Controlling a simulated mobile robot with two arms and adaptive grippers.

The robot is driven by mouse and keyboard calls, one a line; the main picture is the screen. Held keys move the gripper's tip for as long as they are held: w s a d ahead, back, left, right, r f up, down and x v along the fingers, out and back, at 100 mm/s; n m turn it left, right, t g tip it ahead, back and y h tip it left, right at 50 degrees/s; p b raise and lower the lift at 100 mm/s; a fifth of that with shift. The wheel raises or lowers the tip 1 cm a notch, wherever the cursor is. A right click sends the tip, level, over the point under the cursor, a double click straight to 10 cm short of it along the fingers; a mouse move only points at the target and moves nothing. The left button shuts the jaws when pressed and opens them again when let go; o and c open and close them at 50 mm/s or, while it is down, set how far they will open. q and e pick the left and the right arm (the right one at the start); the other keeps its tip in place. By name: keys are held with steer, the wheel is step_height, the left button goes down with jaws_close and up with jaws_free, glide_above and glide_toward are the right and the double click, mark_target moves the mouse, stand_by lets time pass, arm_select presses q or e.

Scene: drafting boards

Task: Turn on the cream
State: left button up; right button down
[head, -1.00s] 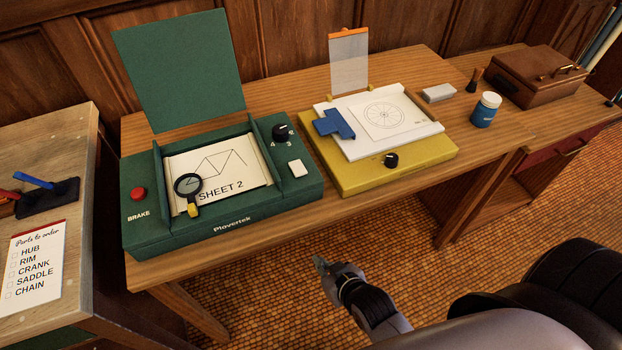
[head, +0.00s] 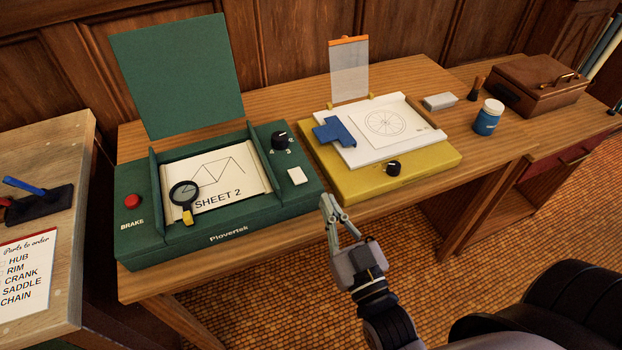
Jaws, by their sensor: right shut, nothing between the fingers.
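The green drafting board (head: 133,250) stands on the wooden desk with its lid raised. A small cream square button (head: 297,176) sits on its right side, below a black knob (head: 280,140). A red button (head: 132,201) marked BRAKE is on its left side. The yellow drafting board (head: 350,188) with a white top stands to the right and has a black knob (head: 393,168) on its front. My right gripper (head: 327,202) is shut and empty, in front of the desk, just right of and below the cream button in the picture. My left gripper is out of view.
A magnifier (head: 184,193) lies on the sheet of the green board. A clear panel (head: 349,70) stands upright behind the yellow board. A blue jar (head: 487,118), a white block (head: 440,101) and a brown case (head: 538,85) are at the right. A parts list (head: 25,275) lies at left.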

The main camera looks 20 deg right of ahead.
steer(key=shift+w, duration=0.1)
step_height(320, 180, up, 2)
steer(key=p, duration=0.2)
glide_above(311, 192)
steer(key=w, duration=0.1)
steer(key=shift+r, duration=0.15)
steer(key=f, duration=0.3)
steer(key=shift+s, duration=0.25)
steer(key=shift+s+f, duration=0.2)
steer(key=shift+f, duration=0.5)
